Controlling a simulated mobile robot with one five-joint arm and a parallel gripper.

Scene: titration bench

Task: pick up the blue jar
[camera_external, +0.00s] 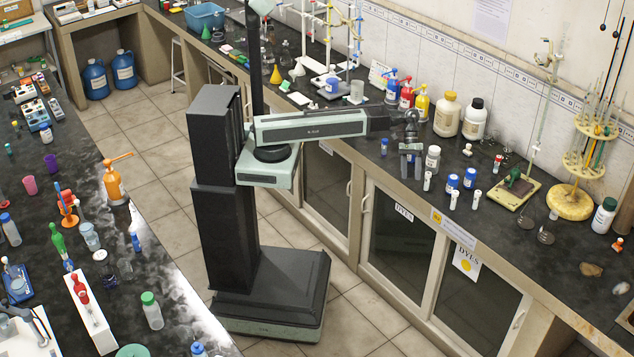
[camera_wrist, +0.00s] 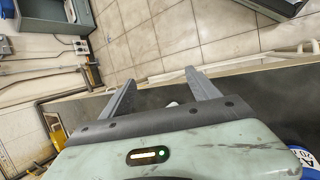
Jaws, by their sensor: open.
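Two small blue jars with white labels, a left blue jar (camera_external: 453,184) and a right blue jar (camera_external: 470,178), stand upright on the right-hand counter; I cannot tell which one is meant. My gripper (camera_external: 411,165) hangs over the front part of that counter, left of both jars and apart from them. Its two fingers are spread, with nothing held between them. In the wrist view my gripper (camera_wrist: 160,90) also shows open. A blue and white labelled thing (camera_wrist: 304,160) is cut off at that view's lower right corner; I cannot tell what it is.
A white-lidded jar (camera_external: 433,158) and a small white vial (camera_external: 427,181) stand close to my gripper. Larger white bottles (camera_external: 447,115) stand behind. A green stand on a board (camera_external: 514,190) is to the right. The counter's front right stretch (camera_external: 545,265) is mostly clear.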

